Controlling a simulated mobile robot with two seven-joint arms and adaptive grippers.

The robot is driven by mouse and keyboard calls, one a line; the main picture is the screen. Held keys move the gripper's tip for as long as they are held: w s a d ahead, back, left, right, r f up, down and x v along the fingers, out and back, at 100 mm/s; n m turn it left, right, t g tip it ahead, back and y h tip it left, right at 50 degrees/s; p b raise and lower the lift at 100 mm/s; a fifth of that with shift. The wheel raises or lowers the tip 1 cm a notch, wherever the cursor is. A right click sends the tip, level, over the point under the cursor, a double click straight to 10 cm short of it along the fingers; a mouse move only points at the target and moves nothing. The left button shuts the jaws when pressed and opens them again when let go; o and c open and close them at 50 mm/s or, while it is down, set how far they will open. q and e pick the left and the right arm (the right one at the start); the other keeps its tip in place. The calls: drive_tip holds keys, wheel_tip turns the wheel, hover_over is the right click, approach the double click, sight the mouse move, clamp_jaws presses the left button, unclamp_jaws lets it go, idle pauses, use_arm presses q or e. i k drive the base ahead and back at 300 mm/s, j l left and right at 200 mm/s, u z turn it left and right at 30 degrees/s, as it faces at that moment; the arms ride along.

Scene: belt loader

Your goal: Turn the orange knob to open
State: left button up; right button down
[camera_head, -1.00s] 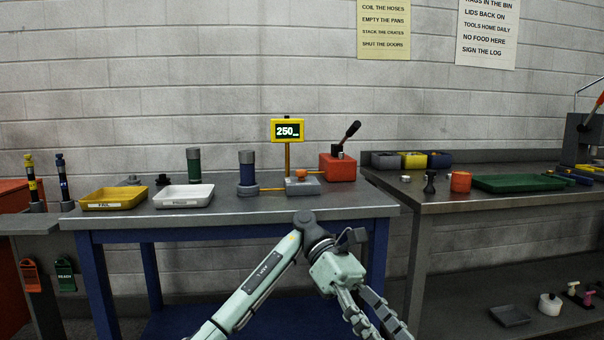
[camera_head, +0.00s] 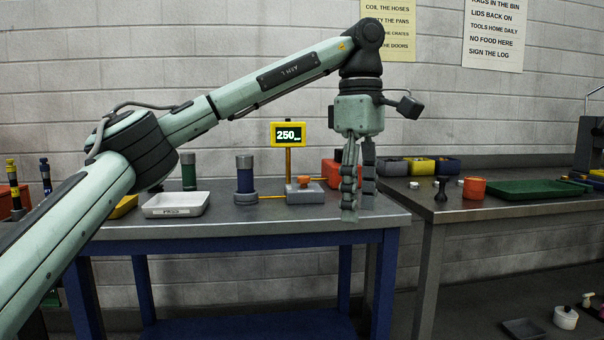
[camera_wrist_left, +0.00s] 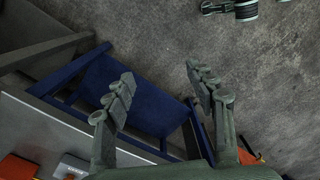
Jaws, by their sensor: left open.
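The orange knob (camera_head: 304,180) sits on top of a small grey block (camera_head: 306,196) on the blue-legged metal bench, joined by an orange line to a dark blue cylinder. My left gripper (camera_head: 358,205) hangs pointing down at the bench's front right, to the right of the knob and apart from it. It is open and empty; in the left wrist view its fingers (camera_wrist_left: 160,78) are spread over the floor and the blue lower shelf. The grey block also shows in the left wrist view (camera_wrist_left: 70,166) at the lower left. My right gripper is not in view.
A red box (camera_head: 332,173) stands behind my gripper, partly hidden. A yellow display (camera_head: 288,135) reading 250 stands behind the knob. A white tray (camera_head: 176,204), a green cylinder (camera_head: 189,172) and the dark blue cylinder (camera_head: 245,174) stand to the left. A second bench is at right.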

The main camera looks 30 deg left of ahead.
sight(303, 179)
drive_tip(key=i+j, duration=1.45)
